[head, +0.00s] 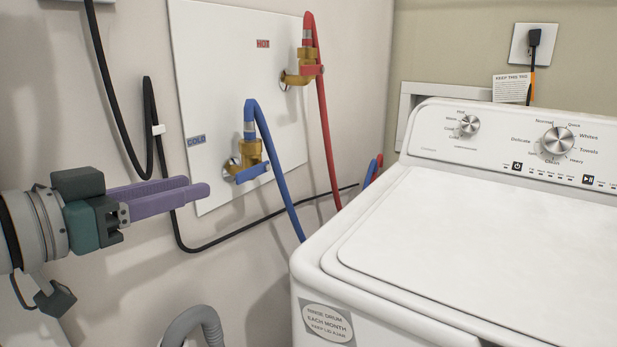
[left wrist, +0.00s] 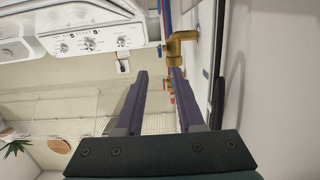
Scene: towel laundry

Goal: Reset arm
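My left gripper (head: 198,188) comes in from the left in the head view, its purple fingers pointing right in front of the wall panel's left edge. In the left wrist view its fingers (left wrist: 159,74) stand apart with nothing between them, so it is open and empty. The cold valve (head: 250,160), brass with a blue lever and blue hose, is to the right of the fingertips, with a visible gap in the head view. A brass valve (left wrist: 181,44) also shows beyond the fingertips in the left wrist view. My right gripper is not in view.
The hot valve (head: 300,75) with a red hose is higher on the white panel (head: 225,60). A white washer (head: 480,240) with its lid shut fills the right side. Black cables (head: 150,100) hang on the wall. A grey hose (head: 195,325) is at the bottom.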

